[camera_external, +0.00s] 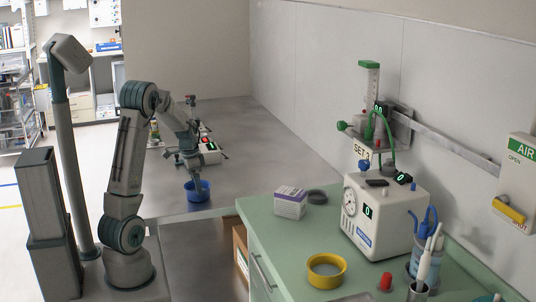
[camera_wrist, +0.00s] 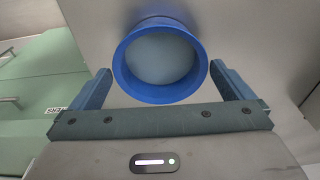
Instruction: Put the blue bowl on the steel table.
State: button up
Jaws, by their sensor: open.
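The blue bowl (camera_external: 198,193) stands upright on the steel table (camera_external: 245,135), close to its front edge. In the wrist view the bowl (camera_wrist: 160,98) faces the camera, empty, with its round rim fully in sight. My gripper (camera_external: 193,178) is just over the bowl in the external view and hides part of its far rim. In the wrist view my open gripper (camera_wrist: 160,70) has one finger on each side of the bowl, with a visible gap at both sides.
The green cabinet (camera_external: 285,238) at the right holds a white-purple box (camera_external: 290,203), a dark ring (camera_external: 317,196), a yellow bowl (camera_external: 326,271) and a white machine (camera_external: 383,218).

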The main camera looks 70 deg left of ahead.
notch_tip(320, 180, up, 9)
jog(key=s, duration=0.1)
jog(key=w+d+r, duration=0.1)
jog(key=w+d, duration=0.1)
jog(key=d, duration=0.7)
jog(key=w+d+r, duration=0.1)
jog(key=w+d, duration=0.1)
jog(key=d, duration=0.6)
jog(key=s+d+f, duration=0.1)
jog(key=s+d, duration=0.2)
jog(key=d, duration=0.6)
jog(key=s+d+f+t, duration=0.1)
jog(key=s+d, duration=0.3)
jog(key=d, duration=0.5)
jog(key=shift+s+d+f, duration=0.2)
jog(key=shift+d+f, duration=0.2)
